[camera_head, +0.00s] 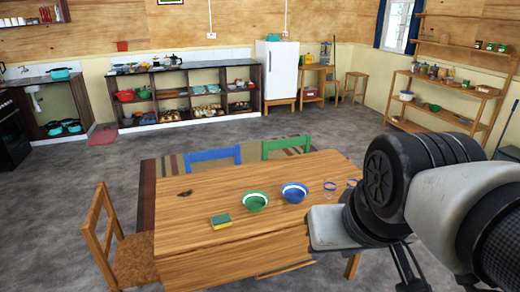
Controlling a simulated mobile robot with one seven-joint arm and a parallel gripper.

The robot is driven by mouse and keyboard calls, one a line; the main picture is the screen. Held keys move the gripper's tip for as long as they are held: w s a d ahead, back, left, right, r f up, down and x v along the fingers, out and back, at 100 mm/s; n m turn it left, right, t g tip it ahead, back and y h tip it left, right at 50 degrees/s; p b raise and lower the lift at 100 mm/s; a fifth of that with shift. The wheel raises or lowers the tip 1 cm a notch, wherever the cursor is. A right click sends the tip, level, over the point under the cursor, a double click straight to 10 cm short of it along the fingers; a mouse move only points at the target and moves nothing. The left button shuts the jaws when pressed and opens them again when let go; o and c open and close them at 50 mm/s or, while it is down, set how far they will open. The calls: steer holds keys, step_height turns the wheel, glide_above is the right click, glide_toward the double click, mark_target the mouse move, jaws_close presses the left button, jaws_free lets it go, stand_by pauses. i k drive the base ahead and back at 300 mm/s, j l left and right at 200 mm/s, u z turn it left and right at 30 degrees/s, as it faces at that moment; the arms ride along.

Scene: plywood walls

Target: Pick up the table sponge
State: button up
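The table sponge (221,221) is a small yellow and green block lying flat on the wooden table (185,240), near its front left part. Nothing touches it, and the green bowl stands to its right. My arm comes in from the right and covers the table's right end. Dark thin parts at the bottom right look like my gripper (412,278), cut off by the picture's edge. It is well to the right of the sponge and apart from it. Its fingertips are not clear, so its opening cannot be told.
A green bowl (255,202) and a blue bowl (294,192) stand on the table, with glasses (330,186) to their right. A wooden chair (128,255) stands at the left, with blue (212,155) and green (287,145) chairs behind. The tabletop left of the sponge is mostly clear.

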mark_target(224, 220)
steer(key=u, duration=0.55)
steer(key=k+j, duration=0.1)
steer(key=k, duration=0.2)
steer(key=i, duration=1.8)
steer(key=z, duration=0.05)
